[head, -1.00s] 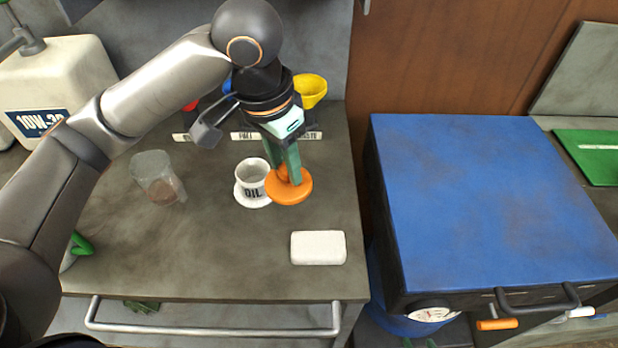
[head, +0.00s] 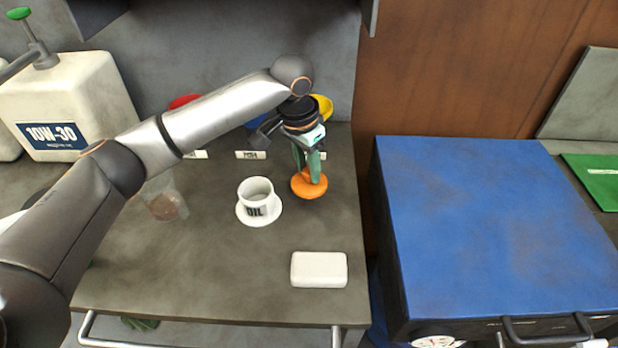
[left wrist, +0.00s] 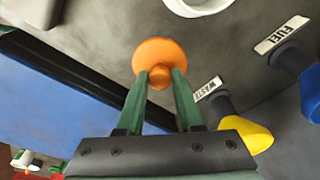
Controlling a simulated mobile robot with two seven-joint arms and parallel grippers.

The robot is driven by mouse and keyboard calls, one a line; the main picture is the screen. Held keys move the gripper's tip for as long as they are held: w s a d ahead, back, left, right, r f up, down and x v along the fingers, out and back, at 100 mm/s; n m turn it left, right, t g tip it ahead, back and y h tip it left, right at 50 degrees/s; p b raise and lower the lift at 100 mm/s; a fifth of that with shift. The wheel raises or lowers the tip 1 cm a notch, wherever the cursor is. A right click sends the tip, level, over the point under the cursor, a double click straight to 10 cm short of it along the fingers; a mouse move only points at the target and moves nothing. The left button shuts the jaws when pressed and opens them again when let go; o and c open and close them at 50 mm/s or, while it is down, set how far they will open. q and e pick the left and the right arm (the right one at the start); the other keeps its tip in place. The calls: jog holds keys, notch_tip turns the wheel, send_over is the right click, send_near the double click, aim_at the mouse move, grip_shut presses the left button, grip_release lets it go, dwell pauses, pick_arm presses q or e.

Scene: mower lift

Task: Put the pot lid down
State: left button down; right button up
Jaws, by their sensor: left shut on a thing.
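The orange pot lid (head: 303,187) is a round disc with a knob; it also shows in the left wrist view (left wrist: 158,52). My left gripper (head: 313,176) has its green fingers shut on the lid's knob. The lid is over the right part of the grey bench, behind and to the right of the white pot marked OIL (head: 257,194). I cannot tell whether it touches the bench top. The pot stands open on a white round base (head: 273,215). My right gripper is not in view.
A white block (head: 319,269) lies near the bench's front right. Yellow (head: 322,107), blue and red funnels with labels stand along the back. A clear beaker (head: 165,202) is at left, partly behind my arm. A blue-topped box (head: 490,235) stands to the right across a gap.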

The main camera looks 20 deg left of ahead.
aim_at(309, 179)
pick_arm(q)
jog(key=shift+w+f, duration=0.45)
jog(key=shift+f, duration=1.65)
jog(key=c, duration=0.6)
grip_release()
jog(key=shift+f, duration=0.15)
jog(key=shift+o, duration=0.2)
jog(key=r, duration=0.4)
jog(key=s+r, duration=0.1)
jog(key=r, duration=0.3)
jog(key=a+r, duration=0.1)
jog(key=r, duration=0.3)
jog(key=shift+s+r+p, duration=0.1)
jog(key=shift+s+p, duration=0.15)
jog(key=shift+p, duration=0.1)
